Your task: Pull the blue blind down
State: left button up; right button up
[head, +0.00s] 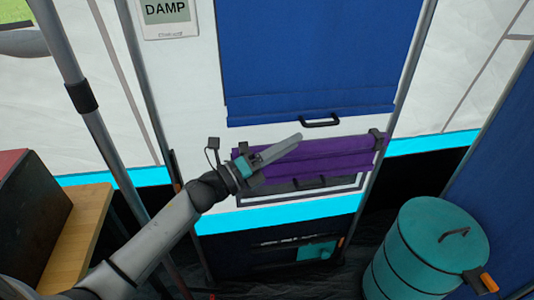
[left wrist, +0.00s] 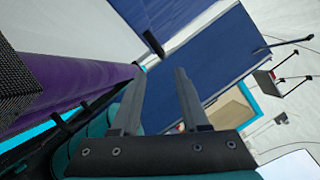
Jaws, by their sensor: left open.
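The blue blind (head: 308,55) hangs on the white tent wall. Its bottom bar carries a black handle (head: 320,121). In the left wrist view the blue blind (left wrist: 165,15) shows beyond the fingers, with a dark handle (left wrist: 153,43) near its edge. My left gripper (head: 290,143) is below and left of the handle, in front of a purple roll (head: 325,152). In the left wrist view my left gripper (left wrist: 160,73) has its two fingers apart with nothing between them. It appears apart from the handle. My right gripper is not in view.
A second dark handle (head: 310,183) sits below the purple roll. A teal drum (head: 425,250) stands at the lower right. A wooden table (head: 75,240) is at the left. Grey poles (head: 70,60) stand beside the wall panel. A "DAMP" sign (head: 166,12) hangs at the upper left.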

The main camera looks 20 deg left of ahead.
pick_arm(q)
jog(key=v, duration=0.5)
jog(key=shift+s+a+p, duration=0.1)
jog(key=shift+s+p, duration=0.1)
jog(key=shift+p, duration=0.1)
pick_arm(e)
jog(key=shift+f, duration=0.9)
